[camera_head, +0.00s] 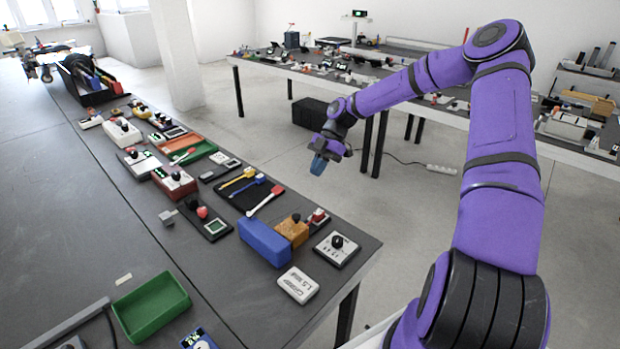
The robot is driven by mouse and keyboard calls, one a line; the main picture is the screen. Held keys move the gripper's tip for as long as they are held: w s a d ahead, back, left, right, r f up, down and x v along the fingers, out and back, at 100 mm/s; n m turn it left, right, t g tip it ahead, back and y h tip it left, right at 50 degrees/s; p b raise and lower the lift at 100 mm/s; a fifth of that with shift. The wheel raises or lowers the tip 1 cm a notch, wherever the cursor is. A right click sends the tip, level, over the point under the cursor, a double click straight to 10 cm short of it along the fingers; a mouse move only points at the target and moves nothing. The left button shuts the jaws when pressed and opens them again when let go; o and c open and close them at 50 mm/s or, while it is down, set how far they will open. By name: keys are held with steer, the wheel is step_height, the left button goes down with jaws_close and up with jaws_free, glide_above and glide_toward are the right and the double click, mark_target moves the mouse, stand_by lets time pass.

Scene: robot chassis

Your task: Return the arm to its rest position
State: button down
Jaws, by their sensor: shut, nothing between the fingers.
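My purple arm (505,140) rises at the right of the head view, bends at its elbow near the top, and reaches left and down. My gripper (318,163) hangs at the arm's end over the floor, past the far right edge of the near table. It is shut with nothing in it and touches nothing. It is small in this view, so the fingers show little detail.
The near grey table (75,190) holds a blue box (265,241), an orange block (291,230), a white box (298,284), a green tray (151,306) and several small devices. A second table (290,72) with clutter stands behind my arm. Open floor (400,220) lies between the tables.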

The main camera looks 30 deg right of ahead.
steer(key=s+a+r+m+t+h, duration=0.1)
steer(key=s+a+r+m+h, duration=0.35)
steer(key=s+r, duration=0.4)
steer(key=s+a+r+m+t+h, duration=0.1)
steer(key=s+a+r+m+h, duration=0.4)
steer(key=r, duration=0.7)
steer(key=s+r+m+t+y, duration=0.1)
steer(key=s+r+m+t, duration=0.2)
steer(key=s, duration=0.8)
steer(key=s+r+m+t+y, duration=0.1)
steer(key=s+r+m+t, duration=0.1)
steer(key=s+r+m, duration=0.5)
steer(key=s+m, duration=0.2)
steer(key=s, duration=0.1)
steer(key=shift+s+r+t, duration=0.2)
steer(key=shift+s+t, duration=0.15)
steer(key=shift+t, duration=0.05)
